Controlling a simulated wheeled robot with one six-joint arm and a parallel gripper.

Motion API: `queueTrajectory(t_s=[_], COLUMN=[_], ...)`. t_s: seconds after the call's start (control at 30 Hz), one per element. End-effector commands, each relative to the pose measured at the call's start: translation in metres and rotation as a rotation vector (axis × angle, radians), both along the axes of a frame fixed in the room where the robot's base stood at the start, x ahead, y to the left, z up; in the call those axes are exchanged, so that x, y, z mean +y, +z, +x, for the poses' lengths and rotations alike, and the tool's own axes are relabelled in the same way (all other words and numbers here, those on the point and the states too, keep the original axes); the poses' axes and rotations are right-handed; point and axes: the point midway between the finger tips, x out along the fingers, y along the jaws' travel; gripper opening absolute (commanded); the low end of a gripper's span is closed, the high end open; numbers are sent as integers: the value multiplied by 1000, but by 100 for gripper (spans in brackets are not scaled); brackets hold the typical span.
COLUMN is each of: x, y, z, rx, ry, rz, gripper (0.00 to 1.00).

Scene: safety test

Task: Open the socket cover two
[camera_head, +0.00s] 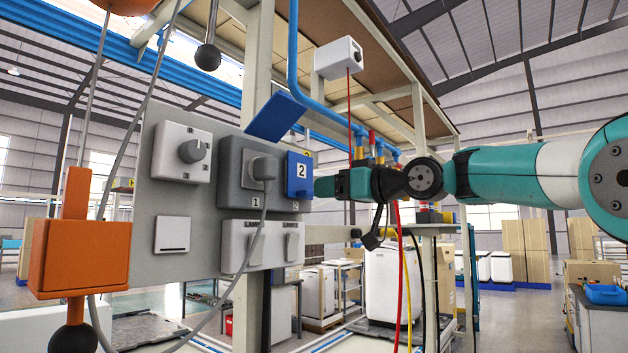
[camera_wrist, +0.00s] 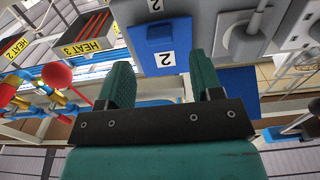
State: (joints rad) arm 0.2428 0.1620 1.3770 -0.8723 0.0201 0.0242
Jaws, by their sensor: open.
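Socket cover two (camera_head: 299,188) is a blue flap with a white "2" label, lying closed on the right half of a dark grey double socket box (camera_head: 229,184). In the wrist view, cover two (camera_wrist: 158,38) appears upside down, just beyond the fingertips. My gripper (camera_head: 322,187) is teal and sits just right of the cover in the head view. In the wrist view, my gripper (camera_wrist: 160,76) has its two fingers apart with nothing between them. I cannot tell whether a fingertip touches the cover.
Socket one's blue cover (camera_head: 275,117) stands raised, and a grey plug (camera_head: 262,168) with a hanging cable sits in that socket. A rotary switch (camera_head: 182,152) and light switches (camera_head: 265,245) share the panel. An orange box (camera_head: 78,248) hangs at left. Red and yellow hoses hang near my wrist.

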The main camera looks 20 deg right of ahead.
Motion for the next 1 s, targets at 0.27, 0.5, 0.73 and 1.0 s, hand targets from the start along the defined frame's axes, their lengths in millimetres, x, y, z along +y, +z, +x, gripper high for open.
queueTrajectory(t_s=[0.27,0.5,0.73,1.0], x=[25,29,29,29], y=[2,0,0,0], z=[35,41,41,41], rx=[1,-1,0,0], ry=[1,-1,-1,-1], rz=[0,-1,0,0], gripper=[60,60,46,0])
